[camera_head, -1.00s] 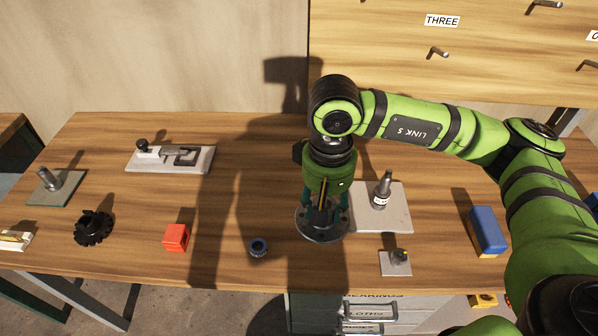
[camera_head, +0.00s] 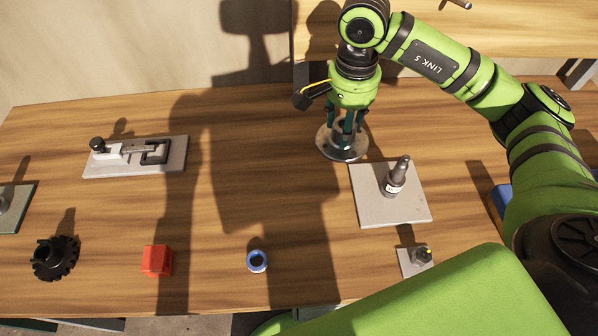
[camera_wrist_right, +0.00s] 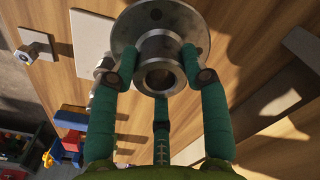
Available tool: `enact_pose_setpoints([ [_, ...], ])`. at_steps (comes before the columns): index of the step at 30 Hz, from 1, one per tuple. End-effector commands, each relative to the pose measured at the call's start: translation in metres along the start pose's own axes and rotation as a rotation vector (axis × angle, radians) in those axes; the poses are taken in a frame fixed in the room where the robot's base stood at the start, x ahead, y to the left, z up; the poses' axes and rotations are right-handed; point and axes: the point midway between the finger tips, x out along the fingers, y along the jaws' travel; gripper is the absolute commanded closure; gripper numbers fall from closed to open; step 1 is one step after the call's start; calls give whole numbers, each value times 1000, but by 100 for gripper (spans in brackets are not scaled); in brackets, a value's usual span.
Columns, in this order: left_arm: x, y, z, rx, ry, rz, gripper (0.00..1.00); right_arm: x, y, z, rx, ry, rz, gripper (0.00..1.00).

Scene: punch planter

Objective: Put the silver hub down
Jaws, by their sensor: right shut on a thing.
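The silver hub (camera_head: 327,143) is a round metal flange with a short hollow collar. My right gripper (camera_head: 346,127) points down and is shut on the hub's collar, above the wooden table. In the right wrist view the green fingers (camera_wrist_right: 160,78) close around the collar of the hub (camera_wrist_right: 128,32), with the flange beyond them. I cannot tell whether the flange touches the table. My left gripper is not in view.
A grey plate with an upright spindle (camera_head: 372,207) lies just right and in front of the hub.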

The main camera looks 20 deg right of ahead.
Motion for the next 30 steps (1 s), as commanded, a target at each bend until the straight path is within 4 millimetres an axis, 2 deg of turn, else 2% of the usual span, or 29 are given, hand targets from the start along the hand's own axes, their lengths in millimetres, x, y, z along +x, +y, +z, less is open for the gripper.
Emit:
enact_pose_setpoints([
  [5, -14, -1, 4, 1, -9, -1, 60, 8, -15, 19, 18, -4, -5, 93],
  [12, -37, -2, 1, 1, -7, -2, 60, 35, -42, 58, 16, -6, -4, 93],
  [18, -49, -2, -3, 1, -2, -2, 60, 56, -61, 82, 18, -4, -4, 93],
  [26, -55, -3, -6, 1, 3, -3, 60, 69, -68, 92, 19, -2, -4, 93],
  [30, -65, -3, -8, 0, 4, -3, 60, 85, -67, 93, 20, -2, -1, 93],
])
